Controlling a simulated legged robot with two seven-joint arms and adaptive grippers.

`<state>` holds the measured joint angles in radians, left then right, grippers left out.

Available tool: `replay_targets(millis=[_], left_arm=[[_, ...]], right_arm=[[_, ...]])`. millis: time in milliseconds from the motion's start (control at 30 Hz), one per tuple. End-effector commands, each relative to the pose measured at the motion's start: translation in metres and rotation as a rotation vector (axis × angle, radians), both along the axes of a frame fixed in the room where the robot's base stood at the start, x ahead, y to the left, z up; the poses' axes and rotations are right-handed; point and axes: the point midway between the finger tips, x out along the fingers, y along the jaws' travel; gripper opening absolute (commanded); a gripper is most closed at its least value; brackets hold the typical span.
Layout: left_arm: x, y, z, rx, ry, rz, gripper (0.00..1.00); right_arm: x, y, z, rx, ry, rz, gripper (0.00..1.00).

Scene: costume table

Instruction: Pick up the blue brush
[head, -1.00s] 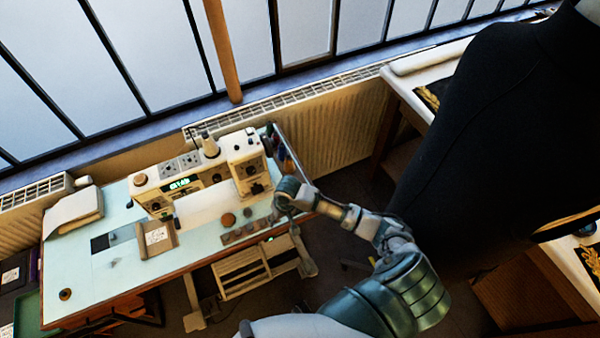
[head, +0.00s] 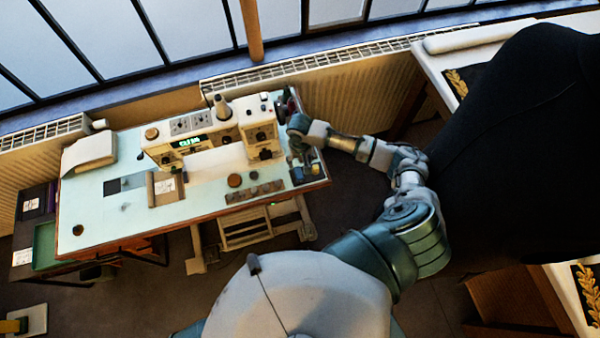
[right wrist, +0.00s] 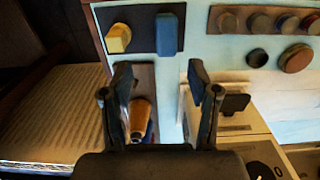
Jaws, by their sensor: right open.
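A blue block-like item that looks like the blue brush (right wrist: 168,34) lies on a dark mat (right wrist: 147,14) in the right wrist view, beyond my right fingertips. My right gripper (right wrist: 160,80) is open, with its two fingers apart and nothing held. In the head view, my right gripper (head: 298,148) is over the right end of the sewing table (head: 120,220), partly hiding the items there. My left gripper is not in view.
A yellow item (right wrist: 118,38) lies beside the blue one. A wooden-handled tool (right wrist: 140,118) shows between my fingers, lower down. Several round buttons (right wrist: 294,58) lie to the right. The sewing machine (head: 190,140) stands close to my right gripper. A black dress form (head: 520,150) is at the right.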

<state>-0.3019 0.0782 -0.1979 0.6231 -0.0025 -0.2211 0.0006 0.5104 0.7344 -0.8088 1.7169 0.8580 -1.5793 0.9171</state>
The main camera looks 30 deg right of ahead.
Motion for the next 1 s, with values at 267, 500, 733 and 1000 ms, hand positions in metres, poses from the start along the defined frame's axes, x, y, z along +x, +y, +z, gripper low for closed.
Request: replay_targets(millis=[267, 500, 733, 1000], left_arm=[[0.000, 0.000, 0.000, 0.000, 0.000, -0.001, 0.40], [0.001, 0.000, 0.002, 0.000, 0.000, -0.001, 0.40], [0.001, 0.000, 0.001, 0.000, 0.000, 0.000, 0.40], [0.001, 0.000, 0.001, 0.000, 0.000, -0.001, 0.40]], right_arm=[[-0.001, 0.004, -0.027, -0.002, -0.001, 0.002, 0.60], [-0.007, 0.004, -0.063, -0.001, 0.000, 0.001, 0.60], [-0.006, 0.004, -0.078, 0.001, -0.002, 0.001, 0.60], [-0.006, 0.005, -0.077, 0.000, -0.002, 0.002, 0.28]])
